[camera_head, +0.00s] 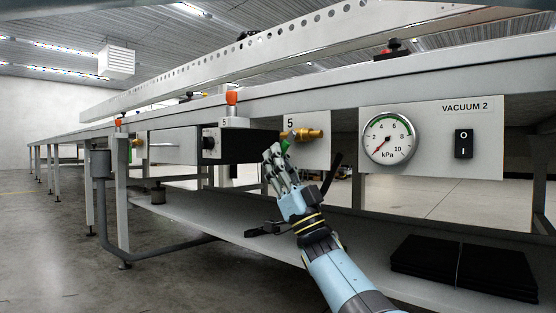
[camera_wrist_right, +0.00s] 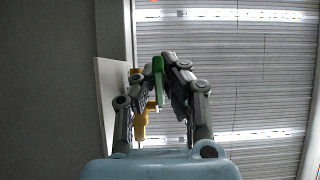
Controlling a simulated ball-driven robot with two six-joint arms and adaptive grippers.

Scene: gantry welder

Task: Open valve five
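Valve five is a brass valve (camera_head: 310,134) on a white plate (camera_head: 316,150) marked 5, under the table's edge. Its small green handle (camera_head: 285,145) points left and down from the brass body. My right gripper (camera_head: 276,152) reaches up to it from below. In the right wrist view, the green handle (camera_wrist_right: 158,78) stands between the two fingertips (camera_wrist_right: 163,66), which close in on it from both sides. Part of the brass body (camera_wrist_right: 140,118) shows behind the left finger. The fingers hide part of the handle. My left gripper is not in view.
A vacuum panel (camera_head: 480,140) with a pressure gauge (camera_head: 389,138) and a black switch (camera_head: 463,144) is to the right. A black box (camera_head: 242,146) sits left of the valve. Flat black sheets (camera_head: 462,266) lie on the lower shelf (camera_head: 385,240).

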